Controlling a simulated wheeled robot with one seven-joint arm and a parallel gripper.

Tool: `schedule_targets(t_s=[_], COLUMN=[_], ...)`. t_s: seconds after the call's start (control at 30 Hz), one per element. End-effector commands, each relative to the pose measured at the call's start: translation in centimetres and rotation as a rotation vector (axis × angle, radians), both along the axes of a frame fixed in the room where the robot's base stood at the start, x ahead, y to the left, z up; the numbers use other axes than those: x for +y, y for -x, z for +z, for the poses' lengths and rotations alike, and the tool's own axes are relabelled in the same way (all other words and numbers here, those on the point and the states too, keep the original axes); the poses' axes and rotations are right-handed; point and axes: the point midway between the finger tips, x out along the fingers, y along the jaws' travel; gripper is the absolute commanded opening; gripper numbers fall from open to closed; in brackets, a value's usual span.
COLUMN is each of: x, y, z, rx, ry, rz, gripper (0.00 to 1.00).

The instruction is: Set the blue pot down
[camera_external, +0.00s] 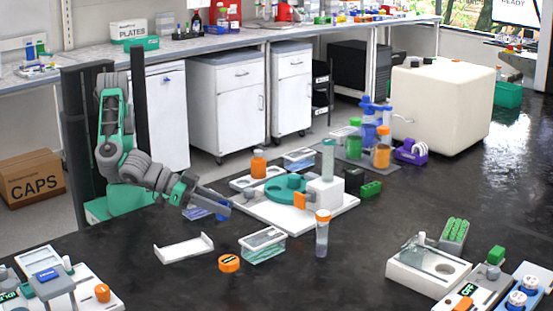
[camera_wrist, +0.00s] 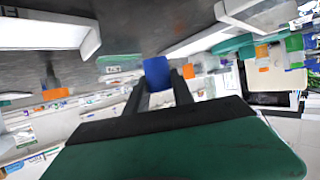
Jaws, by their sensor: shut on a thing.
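The blue pot (camera_wrist: 157,73) is between the two fingertips of my gripper (camera_wrist: 159,82) in the wrist view. The dark fingers close on it from both sides, and its far part sticks out past the tips. In the external view my gripper (camera_external: 218,207) reaches right from the arm, low over the dark bench, left of the white platform. Blue shows beside and below the fingers there, but the arm partly covers it. I cannot tell whether the pot touches the bench.
The white platform (camera_external: 252,213) carries a teal round part and an orange-topped bottle (camera_external: 258,164). A white open tray (camera_external: 184,248), an orange cap (camera_external: 229,263), a clear box (camera_external: 263,246) and an orange-capped tube (camera_external: 322,232) stand in front. Bare bench lies right of the tube.

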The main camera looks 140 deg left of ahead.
Motion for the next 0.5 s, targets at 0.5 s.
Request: schedule_targets(t_s=[0.5], x=[0.0], y=[-1.1], z=[-4.2], rx=[-0.001], ry=[0.0], rz=[-0.002], gripper=[0.0])
